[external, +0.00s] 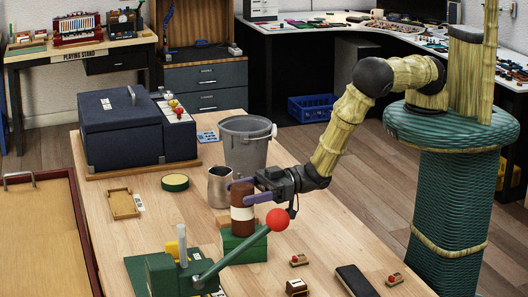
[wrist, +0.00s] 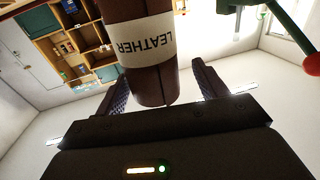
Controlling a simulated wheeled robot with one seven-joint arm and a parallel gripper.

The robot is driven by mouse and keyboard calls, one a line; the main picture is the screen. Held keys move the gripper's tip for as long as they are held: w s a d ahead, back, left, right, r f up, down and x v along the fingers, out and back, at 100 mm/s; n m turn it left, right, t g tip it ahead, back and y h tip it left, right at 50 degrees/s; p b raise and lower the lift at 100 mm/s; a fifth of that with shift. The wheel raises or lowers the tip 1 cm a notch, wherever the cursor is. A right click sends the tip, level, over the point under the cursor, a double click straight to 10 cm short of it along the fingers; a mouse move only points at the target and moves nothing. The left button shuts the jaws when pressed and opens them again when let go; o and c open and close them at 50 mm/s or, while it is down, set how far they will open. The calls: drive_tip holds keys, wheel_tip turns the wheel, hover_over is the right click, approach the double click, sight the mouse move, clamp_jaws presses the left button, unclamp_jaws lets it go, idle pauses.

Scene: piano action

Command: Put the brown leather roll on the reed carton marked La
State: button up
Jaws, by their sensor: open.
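The brown leather roll (external: 242,221) stands upright on top of a green carton (external: 240,248), as seen in the external view. No marking on this carton can be read, so I cannot tell if it says La. The roll has a white band reading LEATHER, upside down in the wrist view (wrist: 148,82). My gripper (external: 238,190) has its purple fingers on either side of the roll's upper part. In the wrist view the fingers are apart, with a gap beside the roll. The carton is not seen in the wrist view.
A green lever press (external: 175,273) with a red ball knob (external: 278,219) stands in front, its lever passing close to the carton. A metal jug (external: 220,187) and a grey bucket (external: 246,148) stand behind. A black case (external: 356,281) lies at the right.

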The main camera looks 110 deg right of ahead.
drive_tip(key=s+d+b, duration=0.1)
drive_tip(key=s+b, duration=0.2)
drive_tip(key=s, duration=0.6)
drive_tip(key=shift+s+d, duration=0.2)
drive_tip(key=shift+d, duration=0.05)
drive_tip(key=s+d+r+m+g+h, duration=0.2)
drive_tip(key=d+r+m+g+h, duration=0.2)
drive_tip(key=d+g, duration=0.35)
drive_tip(key=s+d+r+n+g, duration=0.1)
drive_tip(key=s+r+g, duration=0.3)
drive_tip(key=s, duration=0.6)
drive_tip(key=s+d+r+n+g+y, duration=0.1)
drive_tip(key=s+d+r+g, duration=0.2)
drive_tip(key=s, duration=0.7)
drive_tip(key=shift+s+d+r+g, duration=0.2)
drive_tip(key=shift+d+r+g, duration=0.2)
drive_tip(key=shift+r, duration=0.25)
